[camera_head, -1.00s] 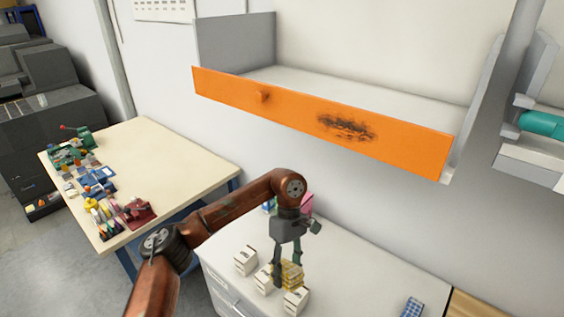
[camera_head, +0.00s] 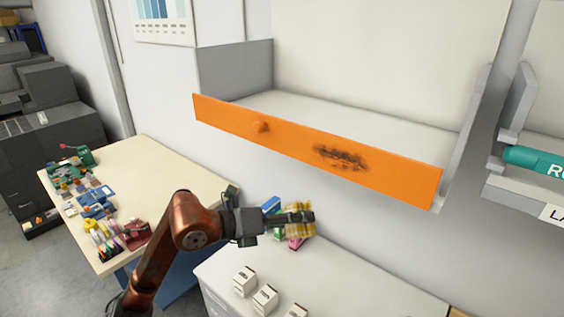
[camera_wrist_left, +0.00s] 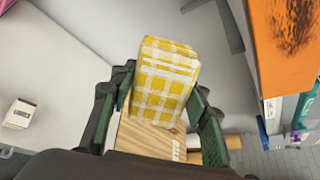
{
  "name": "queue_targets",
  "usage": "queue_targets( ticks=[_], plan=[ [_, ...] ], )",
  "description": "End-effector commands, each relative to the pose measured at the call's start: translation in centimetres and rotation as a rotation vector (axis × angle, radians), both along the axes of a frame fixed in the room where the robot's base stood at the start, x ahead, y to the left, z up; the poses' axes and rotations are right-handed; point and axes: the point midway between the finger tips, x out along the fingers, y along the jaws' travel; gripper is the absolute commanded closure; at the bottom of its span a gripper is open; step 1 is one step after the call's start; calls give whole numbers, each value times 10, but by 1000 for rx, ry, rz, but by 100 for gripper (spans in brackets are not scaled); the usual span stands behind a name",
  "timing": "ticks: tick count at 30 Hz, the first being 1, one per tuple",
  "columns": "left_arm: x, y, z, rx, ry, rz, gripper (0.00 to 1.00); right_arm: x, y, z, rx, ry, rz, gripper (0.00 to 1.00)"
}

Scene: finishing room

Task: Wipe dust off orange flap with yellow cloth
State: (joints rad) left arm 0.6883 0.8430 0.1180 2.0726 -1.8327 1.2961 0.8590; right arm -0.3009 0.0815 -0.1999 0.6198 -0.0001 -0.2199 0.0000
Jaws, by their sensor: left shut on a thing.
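The orange flap (camera_head: 290,139) is the front board of a grey wall shelf, with a round knob at its left part. A dark dust patch (camera_head: 340,157) lies right of its middle; flap and patch also show at the top right of the left wrist view (camera_wrist_left: 292,25). My left gripper (camera_head: 299,220) is shut on the folded yellow checked cloth (camera_wrist_left: 164,82). In the head view it holds the cloth below the flap, left of the patch and apart from it. My right gripper is in neither view.
Below stands a white cabinet top (camera_head: 350,280) with several small white boxes (camera_head: 265,298) near its front edge. Blue, green and pink items are partly hidden behind the cloth. A cream table (camera_head: 150,170) with tools is at left. A teal roll (camera_head: 535,160) sits in a right-hand shelf.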

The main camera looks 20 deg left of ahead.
Motion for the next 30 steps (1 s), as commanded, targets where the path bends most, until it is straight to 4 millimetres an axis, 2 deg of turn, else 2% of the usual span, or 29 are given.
queue_targets(
  ticks=[1,6,9,12,19,30],
  plan=[
    [-4,0,27,-25,-53,80,77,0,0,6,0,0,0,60],
    [-9,13,102,-114,-195,318,77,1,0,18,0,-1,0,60],
    [-13,22,133,-146,-245,374,77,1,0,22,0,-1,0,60],
    [-17,27,151,-164,-272,393,77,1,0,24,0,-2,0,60],
    [-14,28,161,-177,-284,397,77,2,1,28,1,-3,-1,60],
    [21,15,162,-176,-282,396,77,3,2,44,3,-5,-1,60]
  ],
)
